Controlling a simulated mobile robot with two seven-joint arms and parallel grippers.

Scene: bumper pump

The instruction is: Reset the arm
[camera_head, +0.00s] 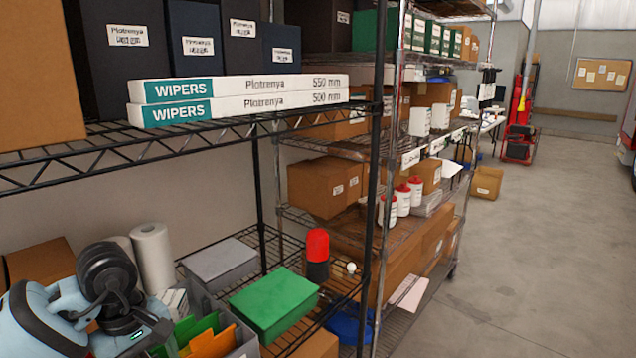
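Part of my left arm, with light blue links and black rounded joints, shows at the lower left in front of the shelf. I cannot make out gripper fingers on it, and the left gripper is not in view. My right arm and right gripper are not in view. The arm covers part of the lower shelf's contents.
A black wire shelf (235,133) stands close in front, bearing two long WIPERS boxes (240,99). Below are a green box (274,305), a red-capped dark bottle (317,258) and a paper roll (152,258). Open concrete floor (530,250) lies to the right.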

